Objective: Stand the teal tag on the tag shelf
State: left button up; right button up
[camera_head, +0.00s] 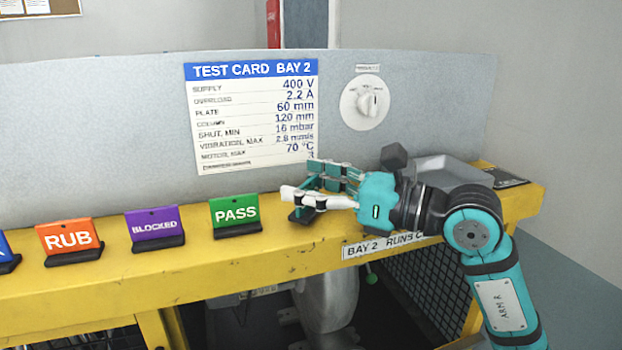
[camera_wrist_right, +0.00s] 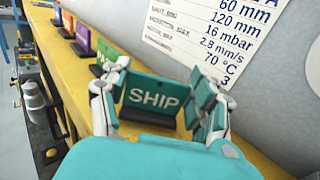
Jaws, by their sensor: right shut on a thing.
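The teal tag (camera_wrist_right: 152,97) reads SHIP and has a dark foot. In the right wrist view it stands upright between the fingers of my right gripper (camera_wrist_right: 160,84), which is shut on it. In the head view my right gripper (camera_head: 303,180) is over the right part of the yellow tag shelf (camera_head: 200,262), right of the green PASS tag (camera_head: 235,211). There the fingers hide most of the teal tag, and a dark foot shows below them. I cannot tell whether the foot touches the shelf. My left gripper is not in view.
A purple BLOCKED tag (camera_head: 154,228), an orange RUB tag (camera_head: 69,238) and a partly cut-off blue tag (camera_head: 5,250) stand left of PASS. A grey panel with a test card (camera_head: 252,116) and a dial (camera_head: 365,102) rises behind the shelf.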

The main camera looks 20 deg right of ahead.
jog(key=shift+f, duration=0.15)
jog(key=shift+f, duration=0.2)
jog(key=o, duration=1.1)
jog(key=shift+o, duration=0.2)
